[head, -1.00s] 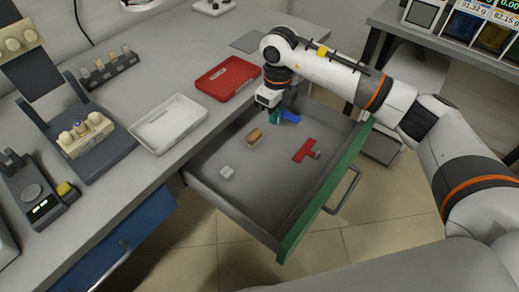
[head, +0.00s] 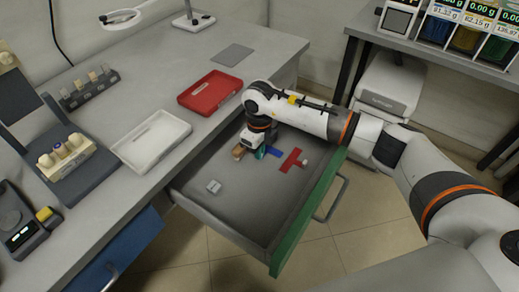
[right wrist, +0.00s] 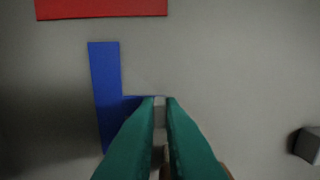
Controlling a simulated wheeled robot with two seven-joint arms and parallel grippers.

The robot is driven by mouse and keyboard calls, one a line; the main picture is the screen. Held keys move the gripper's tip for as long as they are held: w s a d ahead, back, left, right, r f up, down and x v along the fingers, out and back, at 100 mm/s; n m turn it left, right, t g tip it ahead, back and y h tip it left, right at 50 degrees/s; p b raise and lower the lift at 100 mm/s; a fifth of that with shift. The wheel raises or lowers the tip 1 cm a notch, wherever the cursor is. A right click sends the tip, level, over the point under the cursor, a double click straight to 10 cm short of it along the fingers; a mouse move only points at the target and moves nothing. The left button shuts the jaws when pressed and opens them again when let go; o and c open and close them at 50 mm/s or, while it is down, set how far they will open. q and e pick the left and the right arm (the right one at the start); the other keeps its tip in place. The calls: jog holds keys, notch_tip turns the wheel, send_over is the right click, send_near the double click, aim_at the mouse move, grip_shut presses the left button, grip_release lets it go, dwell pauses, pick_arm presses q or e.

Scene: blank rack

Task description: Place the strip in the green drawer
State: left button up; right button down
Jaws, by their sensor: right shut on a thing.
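The green-fronted drawer (head: 310,212) is pulled open under the bench, with a grey interior. My right gripper (head: 261,153) is low inside it, fingers pointing down. Its teal fingers (right wrist: 160,102) are shut on a short arm of the blue strip (right wrist: 105,90), which also shows in the head view (head: 275,152). The strip looks close to the drawer floor; I cannot tell whether it touches. The grip point is partly hidden by the fingers. My left gripper is out of view.
In the drawer are a red T-shaped piece (head: 291,160) with a light tab, a tan block (head: 239,153) beside the gripper, and a small whitish block (head: 213,187). White (head: 151,140) and red (head: 210,91) trays stand on the bench.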

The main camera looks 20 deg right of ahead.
jog(key=shift+f, duration=0.15)
jog(key=c, duration=1.5)
grip_release()
jog(key=shift+c, duration=0.2)
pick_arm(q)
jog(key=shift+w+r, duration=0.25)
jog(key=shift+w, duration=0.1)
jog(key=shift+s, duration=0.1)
pick_arm(e)
notch_tip(320, 180, up, 2)
jog(key=shift+r, duration=0.15)
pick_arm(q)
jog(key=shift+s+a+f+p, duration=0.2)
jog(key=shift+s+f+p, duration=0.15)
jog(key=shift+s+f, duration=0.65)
pick_arm(e)
notch_tip(320, 180, up, 10)
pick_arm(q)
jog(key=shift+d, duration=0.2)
